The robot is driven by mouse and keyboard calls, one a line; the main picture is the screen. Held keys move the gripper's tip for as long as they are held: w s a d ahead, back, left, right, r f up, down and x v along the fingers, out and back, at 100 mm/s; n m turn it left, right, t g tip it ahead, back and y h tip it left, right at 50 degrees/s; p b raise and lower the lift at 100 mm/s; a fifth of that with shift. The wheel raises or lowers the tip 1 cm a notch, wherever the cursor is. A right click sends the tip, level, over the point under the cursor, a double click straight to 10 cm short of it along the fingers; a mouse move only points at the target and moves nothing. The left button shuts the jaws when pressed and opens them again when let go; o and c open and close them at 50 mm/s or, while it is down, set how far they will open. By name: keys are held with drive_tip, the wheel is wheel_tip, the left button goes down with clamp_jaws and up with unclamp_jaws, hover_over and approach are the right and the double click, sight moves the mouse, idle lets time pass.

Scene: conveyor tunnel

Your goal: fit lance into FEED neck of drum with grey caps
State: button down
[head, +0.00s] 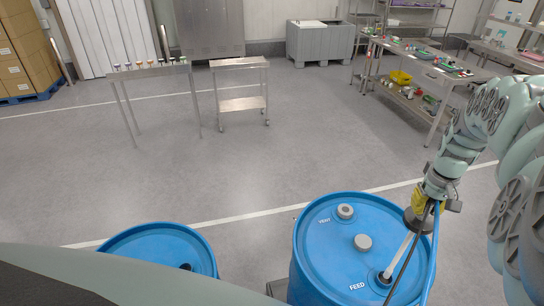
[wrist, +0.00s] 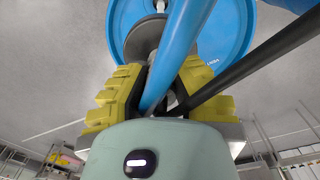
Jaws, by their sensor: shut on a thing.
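The blue drum with grey caps (head: 318,240) stands upright at the lower middle of the head view. One cap (head: 345,211) is beside the VENT label and another (head: 363,242) is near the lid's middle. My gripper (head: 418,217) is shut on the lance (head: 401,254) above the lid's right side. The pale lance slants down to the left, its lower end at the dark FEED neck (head: 384,279); I cannot tell how deep it sits. In the wrist view, the yellow finger pads (wrist: 106,100) flank the lance's grey disc (wrist: 145,38), which hides the neck.
A second blue drum (head: 150,240) stands at left, partly hidden. A blue hose (wrist: 185,40) and black cable (wrist: 265,60) run past my gripper. A steel cart (head: 240,104), a narrow table (head: 150,71) and a workbench (head: 430,65) stand farther back. The floor between is clear.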

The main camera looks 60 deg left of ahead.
drive_tip(key=b, duration=1.3)
hover_over(390, 270)
wheel_tip(390, 270, down, 15)
drive_tip(key=shift+w+f, duration=0.2)
drive_tip(key=shift+w, duration=0.15)
wheel_tip(390, 270, down, 15)
drive_tip(key=b, duration=1.3)
drive_tip(key=shift+r, duration=0.1)
idle(0.7)
drive_tip(key=shift+b, duration=0.3)
drive_tip(key=c, duration=0.9)
unclamp_jaws()
drive_tip(key=shift+a, duration=0.1)
drive_tip(key=shift+r, duration=0.1)
